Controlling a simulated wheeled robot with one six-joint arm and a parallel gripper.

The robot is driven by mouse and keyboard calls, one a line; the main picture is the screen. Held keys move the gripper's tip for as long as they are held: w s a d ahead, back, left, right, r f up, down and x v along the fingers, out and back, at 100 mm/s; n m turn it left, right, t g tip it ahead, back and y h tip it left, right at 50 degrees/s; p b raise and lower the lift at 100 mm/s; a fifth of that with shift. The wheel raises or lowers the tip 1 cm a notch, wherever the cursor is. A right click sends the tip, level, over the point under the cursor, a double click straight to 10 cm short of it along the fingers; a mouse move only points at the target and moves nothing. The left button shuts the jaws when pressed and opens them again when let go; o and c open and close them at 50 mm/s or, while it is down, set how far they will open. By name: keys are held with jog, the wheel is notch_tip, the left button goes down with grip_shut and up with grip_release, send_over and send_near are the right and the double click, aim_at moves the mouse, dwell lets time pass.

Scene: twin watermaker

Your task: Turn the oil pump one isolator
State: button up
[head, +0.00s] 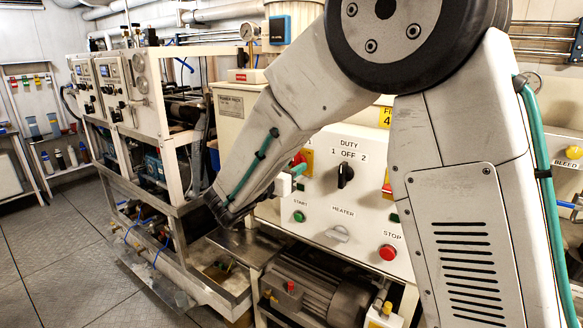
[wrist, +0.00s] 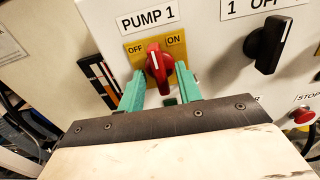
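The pump 1 isolator is a red rotary knob (wrist: 157,66) on a yellow plate (wrist: 178,47) marked OFF at left and ON at right, under a PUMP 1 label (wrist: 148,19). Its handle stands roughly upright, with its white mark between the two words. My gripper (wrist: 160,76) is open, with one green finger on each side of the knob. I cannot tell whether either finger touches it. In the head view the red knob (head: 298,158) shows only partly behind my gripper (head: 298,172) and arm.
A black DUTY selector (wrist: 267,46) is right of the isolator. A green start button (head: 299,216), heater switch (head: 338,234) and red stop button (head: 388,252) are lower on the panel. A motor (head: 318,289) sits below. Open floor (head: 60,235) lies to the left.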

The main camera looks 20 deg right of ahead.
jog(key=v, duration=0.7)
jog(key=shift+a, duration=0.2)
jog(key=shift+s, duration=0.15)
jog(key=s+d+f+m+g+y, duration=0.2)
jog(key=s+d+f+m+g, duration=0.15)
jog(key=s+m+g, duration=0.35)
jog(key=s+d+f+m+g+y, duration=0.25)
jog(key=s+d+m, duration=0.25)
jog(key=s, duration=0.4)
jog(key=s+r+m+y, duration=0.2)
jog(key=s+m+y, duration=0.3)
jog(key=s, duration=0.3)
jog(key=s+d+r+m+y, duration=0.1)
jog(key=s+r+m+y, duration=0.1)
jog(key=s+m+y, duration=0.3)
jog(key=s+m, duration=0.3)
jog(key=s, duration=0.1)
jog(key=shift+s+d, duration=0.25)
jog(key=shift+d, duration=0.05)
jog(key=shift+a+r, duration=0.1)
